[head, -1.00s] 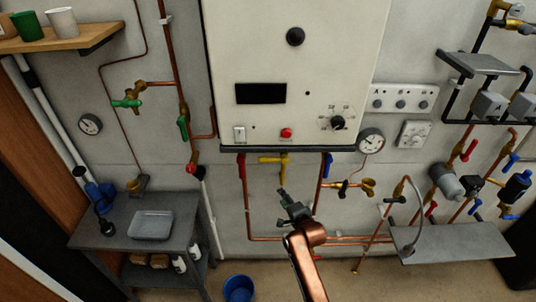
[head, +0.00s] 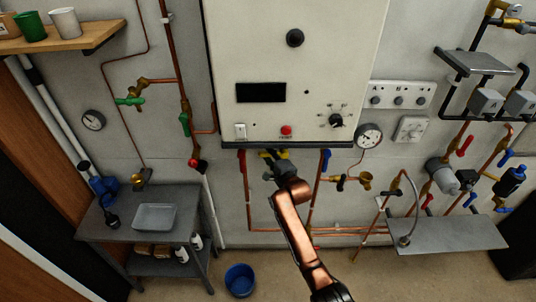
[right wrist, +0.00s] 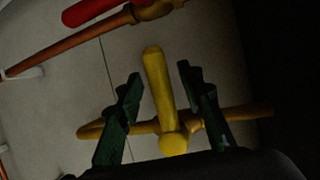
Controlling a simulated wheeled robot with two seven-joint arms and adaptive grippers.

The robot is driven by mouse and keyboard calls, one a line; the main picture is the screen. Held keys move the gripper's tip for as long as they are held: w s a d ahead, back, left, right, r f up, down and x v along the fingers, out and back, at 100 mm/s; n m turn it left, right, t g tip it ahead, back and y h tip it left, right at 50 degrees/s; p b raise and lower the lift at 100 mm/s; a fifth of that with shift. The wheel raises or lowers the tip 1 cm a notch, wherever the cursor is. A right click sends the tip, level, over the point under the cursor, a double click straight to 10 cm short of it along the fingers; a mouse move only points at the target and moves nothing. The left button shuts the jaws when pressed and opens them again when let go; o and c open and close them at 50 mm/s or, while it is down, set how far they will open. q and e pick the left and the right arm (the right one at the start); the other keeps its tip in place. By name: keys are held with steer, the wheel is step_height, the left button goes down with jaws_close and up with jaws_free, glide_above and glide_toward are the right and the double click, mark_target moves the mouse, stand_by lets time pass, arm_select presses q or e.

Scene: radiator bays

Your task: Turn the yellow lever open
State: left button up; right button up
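The yellow lever (head: 285,153) is under the white boiler cabinet, mostly hidden behind my right gripper (head: 270,158) in the head view. In the right wrist view the yellow lever (right wrist: 155,85) stands crosswise to a brass-coloured pipe (right wrist: 100,130). There my right gripper (right wrist: 160,75) is open, with one dark green finger on each side of the lever. Gaps show between the lever and both fingers. My left gripper is not in view.
A red lever (head: 241,160) hangs left of the gripper and a blue lever (head: 325,161) hangs right. The white boiler cabinet (head: 300,60) is just above. A gauge (head: 368,136) is at the right. A grey bench (head: 190,203) and blue bucket (head: 240,280) are lower left.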

steer(key=shift+w+a, duration=0.1)
steer(key=shift+w, duration=0.1)
steer(key=shift+c, duration=0.4)
jaws_close()
stand_by(0.3)
